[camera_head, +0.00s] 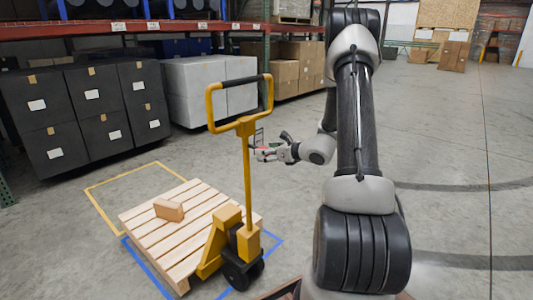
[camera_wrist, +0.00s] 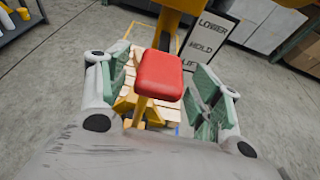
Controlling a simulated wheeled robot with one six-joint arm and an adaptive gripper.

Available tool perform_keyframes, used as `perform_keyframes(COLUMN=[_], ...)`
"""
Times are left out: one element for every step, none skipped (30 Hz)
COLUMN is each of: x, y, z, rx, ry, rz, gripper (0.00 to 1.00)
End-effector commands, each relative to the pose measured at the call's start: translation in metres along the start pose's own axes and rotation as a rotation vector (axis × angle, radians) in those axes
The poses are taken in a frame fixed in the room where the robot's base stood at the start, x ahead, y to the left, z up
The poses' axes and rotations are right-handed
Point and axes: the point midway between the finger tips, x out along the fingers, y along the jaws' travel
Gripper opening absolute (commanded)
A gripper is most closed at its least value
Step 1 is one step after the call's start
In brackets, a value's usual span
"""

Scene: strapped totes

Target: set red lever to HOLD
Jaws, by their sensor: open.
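The red lever's knob (camera_wrist: 160,76) stands between the two jaws of my open gripper (camera_wrist: 158,92) in the wrist view, with a gap visible on each side. In the head view my gripper (camera_head: 266,150) is just right of the yellow pallet jack's mast (camera_head: 248,185).
The jack's loop handle (camera_head: 240,105) rises beside my arm. A wooden pallet (camera_head: 150,225) bearing a small wooden block (camera_head: 169,210) lies at the left, near blue floor tape (camera_head: 148,272). Dark totes (camera_head: 85,110) and white totes (camera_head: 210,88) stand behind. The floor at the right is clear.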

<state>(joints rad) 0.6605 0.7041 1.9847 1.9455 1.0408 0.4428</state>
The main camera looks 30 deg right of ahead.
Motion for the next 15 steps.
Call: perform_keyframes(x=[-0.008,-0.013,-0.021,-0.028,-0.035,-0.044,-0.051,-0.058,-0.067,-0.073,-0.080,-0.086,-0.091,-0.096,-0.101], y=[-0.001,-0.001,-0.001,-0.001,-0.001,-0.002,-0.001,-0.001,-0.001,-0.001,-0.001,-0.001,-0.001,-0.001,-0.001], z=[0.000,0.000,0.000,0.000,0.000,0.000,0.001,0.001,0.000,0.000,0.000,0.000,0.000,0.000,0.000], rx=[0.001,0.002,0.001,0.001,0.001,0.001,0.001,0.002,0.001,0.001,0.001,0.001,0.001,0.001,0.000], ry=[-0.001,0.000,0.000,0.000,0.000,0.000,-0.001,-0.001,0.000,0.000,0.000,-0.001,-0.001,-0.001,-0.001], rz=[-0.003,-0.003,-0.004,-0.004,-0.005,-0.005,-0.005,-0.005,-0.005,-0.005,-0.005,-0.003,-0.004,-0.004,-0.003], gripper=[0.64,0.64,0.64,0.64,0.64,0.64,0.64,0.64,0.64,0.64,0.64,0.64,0.64,0.64,0.64])
